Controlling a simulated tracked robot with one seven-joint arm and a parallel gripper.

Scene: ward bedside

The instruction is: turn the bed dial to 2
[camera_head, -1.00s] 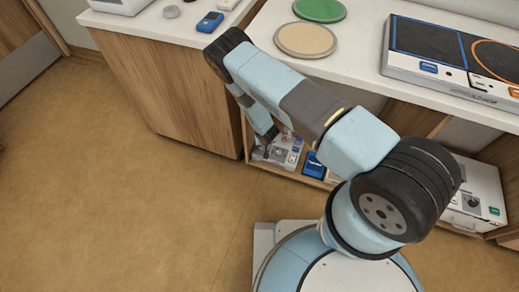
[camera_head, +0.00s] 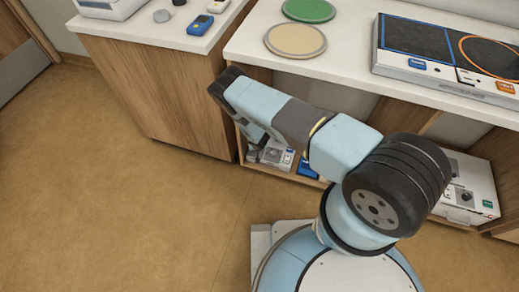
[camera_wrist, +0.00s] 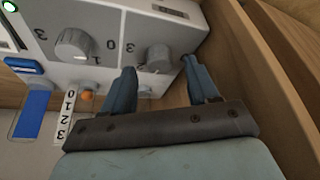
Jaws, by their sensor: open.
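A white control box with dials stands on the low shelf; it shows in the head view (camera_head: 275,154) and fills the upper left of the wrist view (camera_wrist: 110,22). In the wrist view, one grey knob (camera_wrist: 72,44) is at left and a second grey dial (camera_wrist: 158,57) is at right, with 0 and 3 printed near it. My gripper (camera_wrist: 160,66) is open, its two blue fingers either side of the right dial. I cannot tell whether they touch it. The dial's pointer setting is unclear. In the head view my arm hides most of the gripper.
A strip marked 0 to 3 (camera_wrist: 68,115) and an orange button (camera_wrist: 87,95) sit below the box face. Wooden shelf walls (camera_wrist: 270,60) are close at right. Another white box (camera_head: 466,188) stands on the shelf at right. The floor at left is clear.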

